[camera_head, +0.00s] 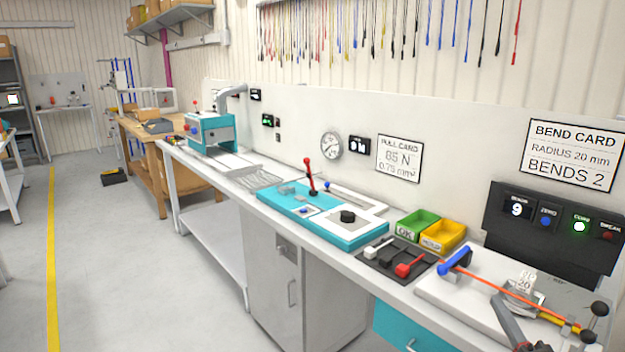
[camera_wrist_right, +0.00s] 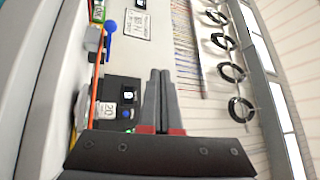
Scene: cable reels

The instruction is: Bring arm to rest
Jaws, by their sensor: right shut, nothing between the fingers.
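My right gripper (camera_head: 500,303) reaches in from the bottom edge at the right of the head view, in front of the white bending plate (camera_head: 450,288). In the right wrist view its two dark fingers (camera_wrist_right: 160,76) lie together, shut with nothing between them. An orange cable (camera_head: 492,284) runs across the plate from a blue clamp (camera_head: 456,261) to the right, apart from the fingers as far as I can tell. The rest of my right arm is mostly out of frame. My left gripper is not in view.
A black panel (camera_head: 556,212) with a lit green lamp stands behind the plate. A black tray (camera_head: 385,262) with a red-handled tool, green bin (camera_head: 418,222), yellow bin (camera_head: 443,236) and teal fixture (camera_head: 335,236) line the bench.

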